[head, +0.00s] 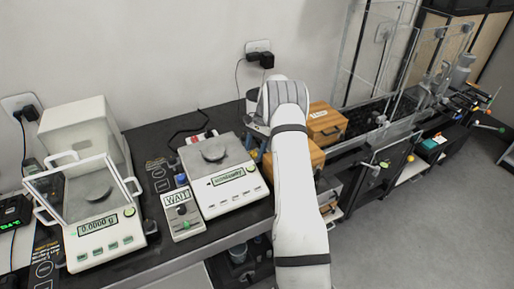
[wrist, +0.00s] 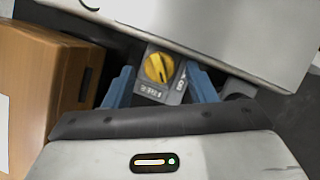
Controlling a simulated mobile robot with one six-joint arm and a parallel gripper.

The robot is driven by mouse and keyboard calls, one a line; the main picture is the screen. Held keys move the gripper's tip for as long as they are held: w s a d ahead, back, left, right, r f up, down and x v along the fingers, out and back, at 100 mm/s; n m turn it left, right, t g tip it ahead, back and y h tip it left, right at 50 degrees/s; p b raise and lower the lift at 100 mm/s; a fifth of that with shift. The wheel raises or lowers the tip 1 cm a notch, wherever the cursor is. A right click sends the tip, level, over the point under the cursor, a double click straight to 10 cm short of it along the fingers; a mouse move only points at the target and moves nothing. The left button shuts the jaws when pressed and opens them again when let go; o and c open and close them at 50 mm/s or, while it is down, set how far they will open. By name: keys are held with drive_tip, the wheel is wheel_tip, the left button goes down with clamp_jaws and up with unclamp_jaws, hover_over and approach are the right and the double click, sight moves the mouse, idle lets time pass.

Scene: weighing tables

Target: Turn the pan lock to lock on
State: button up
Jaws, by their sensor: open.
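The pan lock is a yellow round knob (wrist: 158,66) on a small grey housing (wrist: 149,91) in the wrist view. A dark-edged ridge crosses the knob at a slant; I cannot read the label below it. My gripper (wrist: 160,72) is open, its two blue fingers on either side of the housing, with the knob between them in the picture. I cannot tell whether they touch it. In the head view my gripper (head: 261,151) is behind the right side of a balance (head: 215,163), and my arm hides the knob.
A wooden box (wrist: 36,85) stands close to the left of my gripper in the wrist view. Wooden boxes (head: 326,124) also show beside my arm in the head view. A second balance with a glass shield (head: 92,222) and a grey device (head: 180,210) stand to the left.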

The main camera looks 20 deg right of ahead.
drive_tip(key=shift+w+r, duration=0.1)
drive_tip(key=shift+r, duration=0.05)
drive_tip(key=b+v, duration=0.1)
drive_tip(key=v, duration=0.6)
drive_tip(key=shift+d+r, duration=0.15)
drive_tip(key=shift+r, duration=0.05)
